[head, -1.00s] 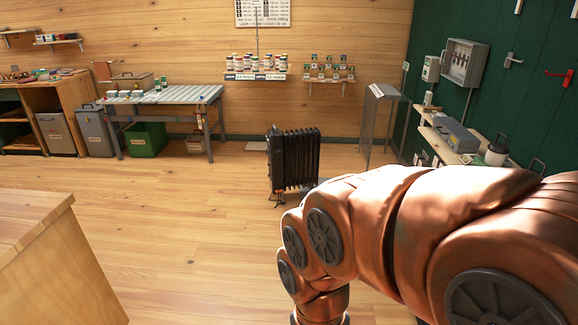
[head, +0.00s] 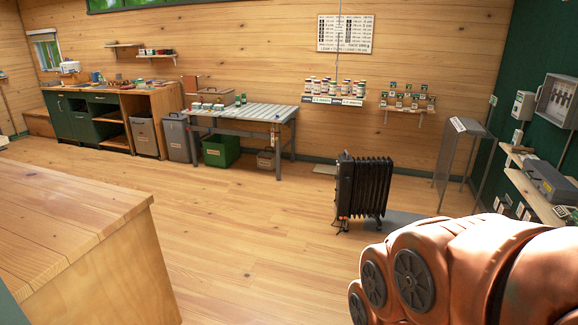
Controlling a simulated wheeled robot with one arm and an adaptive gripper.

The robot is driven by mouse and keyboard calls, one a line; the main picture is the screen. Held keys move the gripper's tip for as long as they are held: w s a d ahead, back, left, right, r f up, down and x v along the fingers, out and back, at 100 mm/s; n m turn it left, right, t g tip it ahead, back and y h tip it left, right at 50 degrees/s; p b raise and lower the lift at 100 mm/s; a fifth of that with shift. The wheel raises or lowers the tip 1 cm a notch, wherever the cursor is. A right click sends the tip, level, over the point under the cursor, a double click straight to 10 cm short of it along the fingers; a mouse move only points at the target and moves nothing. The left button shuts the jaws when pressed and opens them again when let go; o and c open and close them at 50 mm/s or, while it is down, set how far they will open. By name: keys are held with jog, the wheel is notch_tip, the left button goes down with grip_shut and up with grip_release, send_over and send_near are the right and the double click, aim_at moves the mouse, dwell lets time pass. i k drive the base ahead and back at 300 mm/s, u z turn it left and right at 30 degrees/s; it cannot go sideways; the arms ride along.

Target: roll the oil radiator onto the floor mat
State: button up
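A black oil radiator (head: 363,187) with upright fins stands on the wooden floor, right of the middle of the head view. A flat grey mat (head: 402,218) lies on the floor beside its right end, partly hidden behind my copper-coloured arm. I cannot tell whether the radiator touches it. A smaller pale flat piece (head: 325,169) lies farther back near the wall. My arm fills the lower right corner, in front of the radiator and apart from it in the picture. My gripper is out of view.
A wooden counter (head: 75,225) stands close at the lower left. A grey-topped workbench (head: 245,112) is at the back, with a green crate (head: 221,151) under it. A wire-frame stand (head: 459,165) is right of the radiator. Open floor lies between counter and radiator.

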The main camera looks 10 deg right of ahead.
aim_at(370, 179)
jog(key=z, duration=0.15)
jog(key=i, duration=4.65)
jog(key=u, duration=0.25)
